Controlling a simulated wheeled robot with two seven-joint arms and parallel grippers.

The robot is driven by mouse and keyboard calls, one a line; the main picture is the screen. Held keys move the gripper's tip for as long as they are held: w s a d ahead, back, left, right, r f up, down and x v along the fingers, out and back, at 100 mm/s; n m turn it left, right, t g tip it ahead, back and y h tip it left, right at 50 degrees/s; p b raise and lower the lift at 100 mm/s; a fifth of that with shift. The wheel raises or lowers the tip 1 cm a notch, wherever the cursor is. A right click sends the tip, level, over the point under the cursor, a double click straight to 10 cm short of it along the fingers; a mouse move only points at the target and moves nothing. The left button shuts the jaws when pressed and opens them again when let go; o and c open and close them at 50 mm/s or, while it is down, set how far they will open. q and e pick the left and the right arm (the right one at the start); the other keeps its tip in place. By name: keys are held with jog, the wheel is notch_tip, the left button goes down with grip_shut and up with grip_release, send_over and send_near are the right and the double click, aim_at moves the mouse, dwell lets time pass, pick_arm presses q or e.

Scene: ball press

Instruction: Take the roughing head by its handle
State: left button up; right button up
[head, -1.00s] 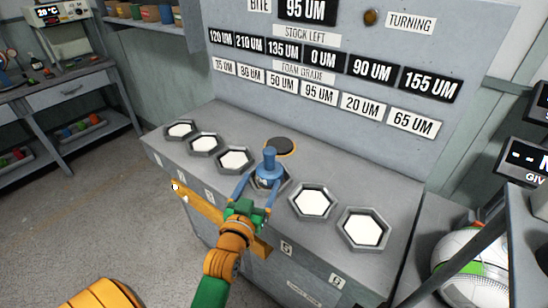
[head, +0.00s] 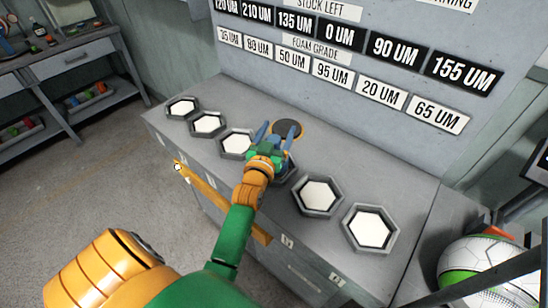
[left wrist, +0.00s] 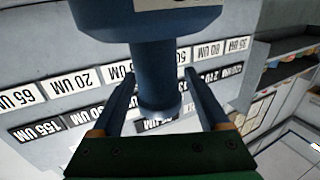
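The roughing head is a blue piece with an upright handle and rounded knob; its handle (left wrist: 157,65) fills the middle of the left wrist view. In the head view it stands at the fourth hexagonal seat of the grey bench and is mostly hidden by my gripper. My left gripper (head: 275,136) is at the handle, with one blue finger on each side. In the left wrist view the fingers (left wrist: 160,75) stand apart, with a narrow gap visible at the right one, so it looks open. My right gripper is not in view.
The grey bench (head: 183,133) has several hexagonal seats with white pads, such as the fifth (head: 318,194) and sixth (head: 370,229). A dark disc (head: 289,127) lies behind the gripper. A panel of UM labels (head: 338,72) rises at the back. A ball (head: 480,265) sits at right.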

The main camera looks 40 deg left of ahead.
pick_arm(q)
jog(key=shift+s+r, duration=0.1)
jog(key=c, duration=0.4)
grip_shut()
dwell(0.6)
jog(key=shift+r, duration=0.1)
